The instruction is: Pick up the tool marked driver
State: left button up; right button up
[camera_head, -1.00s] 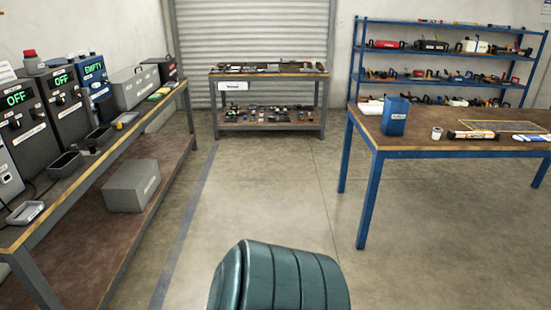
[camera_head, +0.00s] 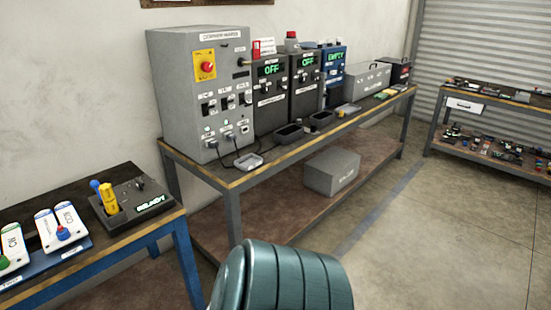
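No tool with a readable driver mark shows. A dark holder (camera_head: 133,206) with a lit green display stands on the blue-legged table at the left. An upright yellow-handled tool (camera_head: 109,197) sits in it, with a blue-topped item (camera_head: 95,186) just behind and to the left. I cannot read any mark on either. Neither of my grippers is in view.
White labelled devices (camera_head: 62,228) lie on the left table. A long bench (camera_head: 228,180) carries a grey control cabinet (camera_head: 200,90), units showing OFF and EMPTY, and trays. A grey box (camera_head: 332,172) is on its lower shelf. Open floor (camera_head: 430,240) lies to the right.

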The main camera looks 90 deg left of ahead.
aim_at(106, 192)
jog(key=u, duration=3.9)
